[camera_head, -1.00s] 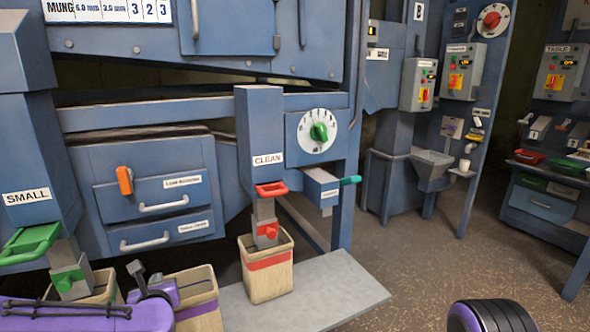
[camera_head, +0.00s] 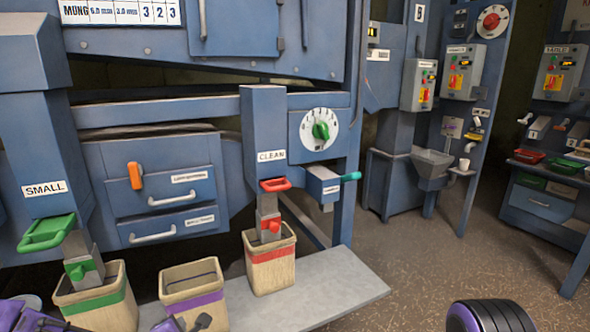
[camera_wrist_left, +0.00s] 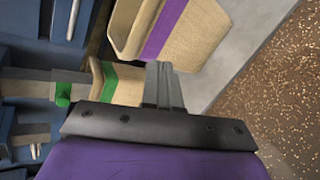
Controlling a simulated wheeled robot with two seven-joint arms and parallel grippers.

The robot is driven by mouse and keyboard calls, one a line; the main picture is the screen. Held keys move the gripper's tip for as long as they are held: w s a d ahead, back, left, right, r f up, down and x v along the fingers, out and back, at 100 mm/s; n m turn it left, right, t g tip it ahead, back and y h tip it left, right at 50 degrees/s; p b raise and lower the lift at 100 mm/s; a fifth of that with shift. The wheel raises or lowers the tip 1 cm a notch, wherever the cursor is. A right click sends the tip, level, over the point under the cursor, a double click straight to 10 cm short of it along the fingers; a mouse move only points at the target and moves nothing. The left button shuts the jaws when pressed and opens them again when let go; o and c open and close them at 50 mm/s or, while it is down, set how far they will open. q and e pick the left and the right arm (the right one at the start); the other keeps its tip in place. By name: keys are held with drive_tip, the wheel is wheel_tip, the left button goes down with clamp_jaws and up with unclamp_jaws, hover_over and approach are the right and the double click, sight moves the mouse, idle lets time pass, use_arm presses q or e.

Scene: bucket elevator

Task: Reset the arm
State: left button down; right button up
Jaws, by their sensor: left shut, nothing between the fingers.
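My left gripper (camera_head: 202,322) is at the bottom edge of the head view, low in front of the bucket with a purple band (camera_head: 193,289). It is shut and empty. Its closed fingers (camera_wrist_left: 162,82) also show in the left wrist view, with the purple-banded bucket (camera_wrist_left: 185,32) beyond them and the green-banded bucket (camera_wrist_left: 122,88) to their left. In the picture the fingertips overlap the buckets; I cannot tell whether they touch. My purple left arm is mostly cut off at the lower left. My right gripper is out of view.
A green-banded bucket (camera_head: 97,302) stands under the SMALL chute (camera_head: 45,187). A red-banded bucket (camera_head: 270,263) stands under the CLEAN chute (camera_head: 266,155) on a grey slab (camera_head: 335,284). Drawers (camera_head: 168,202) are behind.

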use_arm(q)
drive_tip(key=s+d+f+m+g+h, duration=0.1)
drive_tip(key=s+d+f+m+g, duration=0.15)
drive_tip(key=s+f+m, duration=0.75)
drive_tip(key=s+a+f+m+g, duration=0.35)
drive_tip(key=s+f, duration=0.25)
drive_tip(key=s, duration=0.5)
drive_tip(key=s+a+f+m+g, duration=0.2)
drive_tip(key=s+f+m, duration=0.3)
drive_tip(key=s, duration=0.6)
wheel_tip(320, 180, up, 12)
drive_tip(key=s+p, duration=0.1)
drive_tip(key=p, duration=1.2)
drive_tip(key=shift+s+g+y, duration=0.3)
drive_tip(key=shift+y, duration=0.1)
drive_tip(key=shift+m, duration=0.25)
